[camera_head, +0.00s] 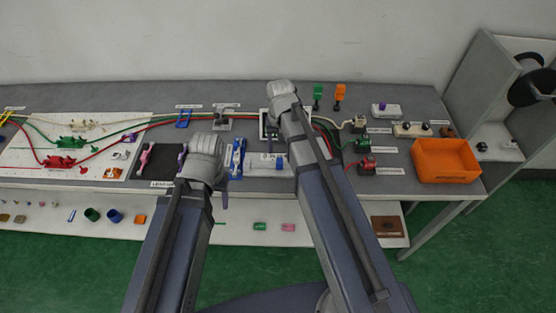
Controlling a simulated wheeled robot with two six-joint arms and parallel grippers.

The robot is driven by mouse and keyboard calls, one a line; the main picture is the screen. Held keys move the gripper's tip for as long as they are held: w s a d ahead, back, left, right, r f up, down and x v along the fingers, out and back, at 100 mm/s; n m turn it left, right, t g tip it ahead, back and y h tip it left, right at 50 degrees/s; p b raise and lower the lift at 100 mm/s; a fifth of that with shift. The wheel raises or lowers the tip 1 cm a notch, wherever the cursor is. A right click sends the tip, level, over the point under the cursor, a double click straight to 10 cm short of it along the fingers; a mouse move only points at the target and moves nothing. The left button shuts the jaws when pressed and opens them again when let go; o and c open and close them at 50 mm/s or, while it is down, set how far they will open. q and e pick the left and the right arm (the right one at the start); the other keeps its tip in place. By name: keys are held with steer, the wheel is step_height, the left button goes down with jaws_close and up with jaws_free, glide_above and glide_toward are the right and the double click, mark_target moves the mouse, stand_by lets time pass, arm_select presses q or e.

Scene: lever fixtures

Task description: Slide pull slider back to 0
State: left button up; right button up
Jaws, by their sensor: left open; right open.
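A pale fixture with a blue part (265,163) lies on the bench between my two arms; it may be the pull slider, but it is too small to be sure, and no scale reading is legible. A blue upright fixture (237,157) stands just left of it. My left gripper (210,155) is open, left of these fixtures, over the edge of a black panel (160,162) with pink and purple levers. My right gripper (282,97) is open, over the back of the bench behind the pale fixture. Its fingers are mostly hidden by its own wrist.
Cables run across a white board (30,158) at the left. Green and red connectors (364,164) sit right of my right arm. An orange bin (446,158) stands at the bench's right end, beside a grey cabinet (470,80). A lower shelf (170,222) holds small parts.

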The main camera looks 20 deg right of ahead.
mark_target(280, 161)
step_height(280, 161, down, 8)
steer(key=b, duration=0.7)
steer(key=shift+r, duration=0.25)
steer(key=shift+r, duration=0.1)
jaws_close()
